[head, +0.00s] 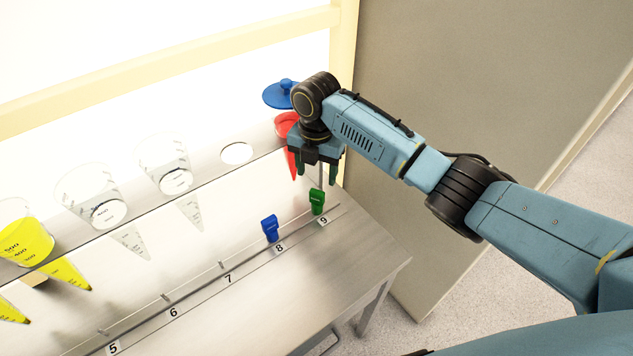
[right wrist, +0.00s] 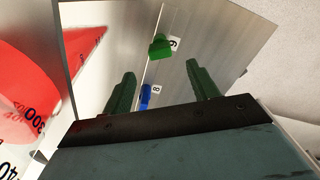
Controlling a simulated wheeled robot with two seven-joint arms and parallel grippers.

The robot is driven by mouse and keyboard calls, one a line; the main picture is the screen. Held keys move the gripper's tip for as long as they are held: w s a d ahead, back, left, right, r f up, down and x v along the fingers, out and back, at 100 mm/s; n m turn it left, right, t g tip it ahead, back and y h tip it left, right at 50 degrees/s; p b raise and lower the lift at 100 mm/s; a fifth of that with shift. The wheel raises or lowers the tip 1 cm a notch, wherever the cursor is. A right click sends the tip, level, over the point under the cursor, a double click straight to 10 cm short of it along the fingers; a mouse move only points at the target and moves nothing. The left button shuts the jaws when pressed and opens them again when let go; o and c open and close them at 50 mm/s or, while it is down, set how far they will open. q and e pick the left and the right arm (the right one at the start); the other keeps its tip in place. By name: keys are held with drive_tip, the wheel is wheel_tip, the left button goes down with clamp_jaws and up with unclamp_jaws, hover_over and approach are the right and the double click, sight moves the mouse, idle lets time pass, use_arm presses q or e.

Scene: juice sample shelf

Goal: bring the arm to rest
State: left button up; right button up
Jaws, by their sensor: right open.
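My right gripper (head: 317,170) is open and empty, with its green fingers pointing down above the right end of the steel bench (head: 365,262). In the right wrist view its two fingers (right wrist: 160,88) stand wide apart with nothing between them. A red cone (head: 288,125) sits in the shelf right beside the gripper, partly hidden by it; the cone also shows large at the left of the right wrist view (right wrist: 30,80). Below the gripper, a green clip (head: 317,202) is at number 9 and a blue clip (head: 270,228) at number 8. My left gripper is not in view.
A blue lid (head: 281,94) is behind my right wrist. The shelf holds clear cones (head: 165,165) and yellow ones (head: 25,240), with one empty hole (head: 236,153). A yellow frame post (head: 343,60) and a grey panel (head: 450,70) stand close to my right arm.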

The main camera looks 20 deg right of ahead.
drive_tip(key=shift+r, duration=1)
